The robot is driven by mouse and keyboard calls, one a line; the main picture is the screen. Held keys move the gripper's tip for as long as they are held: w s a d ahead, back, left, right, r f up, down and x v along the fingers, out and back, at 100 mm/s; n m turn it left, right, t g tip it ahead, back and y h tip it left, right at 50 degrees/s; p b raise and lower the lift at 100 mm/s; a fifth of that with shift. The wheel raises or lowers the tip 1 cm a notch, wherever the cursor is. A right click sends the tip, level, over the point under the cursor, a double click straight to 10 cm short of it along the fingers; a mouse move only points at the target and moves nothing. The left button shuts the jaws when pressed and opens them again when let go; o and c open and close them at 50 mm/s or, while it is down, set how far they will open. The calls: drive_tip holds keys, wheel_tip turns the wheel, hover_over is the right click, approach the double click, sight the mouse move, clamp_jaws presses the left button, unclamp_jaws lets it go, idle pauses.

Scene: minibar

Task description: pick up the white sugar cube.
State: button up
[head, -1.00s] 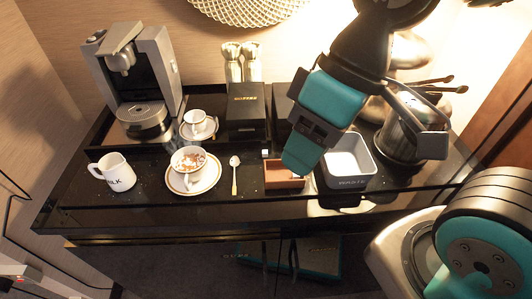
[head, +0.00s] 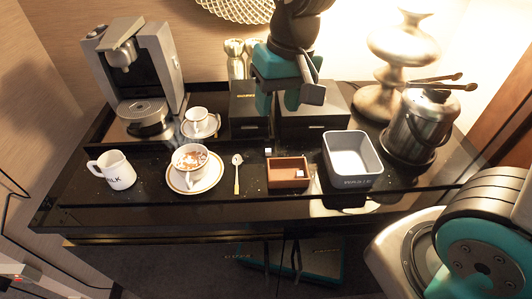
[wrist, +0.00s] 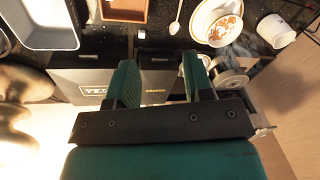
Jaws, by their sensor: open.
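A small white sugar cube (head: 267,151) sits on the black counter, just behind the brown box (head: 289,184). Another small white cube (head: 300,173) shows inside that box, toward its right side. My gripper (head: 278,106) is above the back of the counter, in front of the black boxes, with nothing between its fingers. In the wrist view my gripper (wrist: 160,65) has its two green fingers wide apart.
A grey tub (head: 352,158) and a steel bucket (head: 420,130) stand to the right. A spoon (head: 237,176), a cup on a saucer (head: 190,165) and a milk jug (head: 117,172) stand to the left. Black boxes (head: 313,107) and a lamp (head: 400,60) are behind.

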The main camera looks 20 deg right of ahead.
drive_tip(key=w+d+f+m+h, duration=0.2)
drive_tip(key=w+f+m, duration=0.3)
drive_tip(key=w, duration=0.4)
drive_tip(key=p, duration=0.2)
hover_over(268, 153)
drive_tip(key=shift+n, duration=0.4)
drive_tip(key=f, duration=0.7)
drive_tip(key=s+f, duration=0.1)
drive_tip(key=f, duration=0.3)
drive_tip(key=shift+a+f, duration=0.25)
drive_tip(key=shift+w+d+f+p, duration=0.15)
drive_tip(key=shift+f+p, duration=0.4)
drive_tip(key=shift+f, duration=1)
drive_tip(key=shift+w+d+f+p, duration=0.15)
drive_tip(key=shift+f+p, duration=0.4)
drive_tip(key=shift+f, duration=0.95)
drive_tip(key=shift+a, duration=0.1)
clamp_jaws()
